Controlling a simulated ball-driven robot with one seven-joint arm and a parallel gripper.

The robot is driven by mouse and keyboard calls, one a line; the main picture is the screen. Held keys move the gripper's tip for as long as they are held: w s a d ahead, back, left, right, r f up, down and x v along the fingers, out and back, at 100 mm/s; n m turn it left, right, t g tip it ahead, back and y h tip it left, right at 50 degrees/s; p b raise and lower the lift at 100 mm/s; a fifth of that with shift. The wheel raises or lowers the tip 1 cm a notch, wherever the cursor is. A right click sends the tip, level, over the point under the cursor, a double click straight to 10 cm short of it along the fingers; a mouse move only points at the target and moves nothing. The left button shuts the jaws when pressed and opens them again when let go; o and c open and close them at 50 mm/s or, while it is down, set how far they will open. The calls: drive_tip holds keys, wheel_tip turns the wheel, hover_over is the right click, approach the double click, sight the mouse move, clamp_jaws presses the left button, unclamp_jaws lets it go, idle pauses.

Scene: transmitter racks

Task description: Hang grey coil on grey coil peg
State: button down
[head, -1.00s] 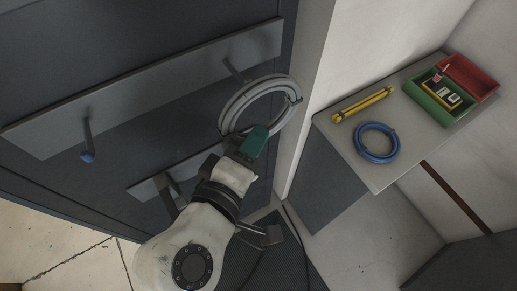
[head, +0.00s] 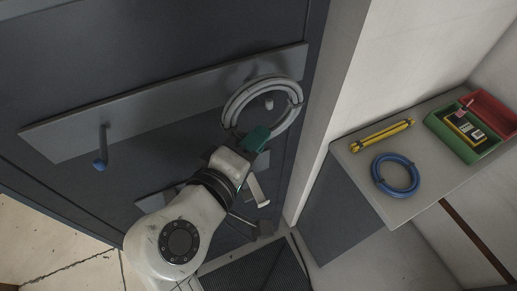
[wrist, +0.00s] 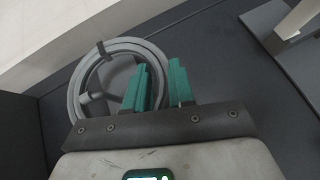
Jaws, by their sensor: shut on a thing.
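The grey coil (head: 229,108) is a thick ring in front of the dark rack panel, and it also shows in the wrist view (wrist: 125,45). My gripper (head: 256,139) has teal fingers and is shut on the coil's lower rim; the fingers also show in the wrist view (wrist: 167,78). A grey peg (head: 269,104) has its pale end inside the coil's opening in the head view. A peg end (wrist: 84,98) also shows inside the ring in the wrist view. How far the coil sits along the peg I cannot tell.
A blue-tipped peg (head: 100,150) stands out from the same grey rail (head: 60,139) on the left. A lower bracket sits behind my arm. At right a shelf (head: 405,207) carries a blue coil (head: 377,176), a yellow bundle (head: 382,136) and green and red bins (head: 470,152).

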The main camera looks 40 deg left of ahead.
drive_tip(key=shift+w+a+b, duration=0.35)
drive_tip(key=shift+a, duration=0.55)
drive_tip(key=shift+w+a+f+b, duration=0.15)
drive_tip(key=shift+f+b, duration=0.6)
drive_tip(key=shift+f, duration=0.4)
drive_tip(key=c, duration=0.9)
unclamp_jaws()
drive_tip(key=shift+o, duration=0.2)
drive_tip(key=shift+f, duration=0.1)
drive_tip(key=b+v, duration=0.1)
drive_tip(key=v, duration=1)
drive_tip(key=shift+b, duration=0.3)
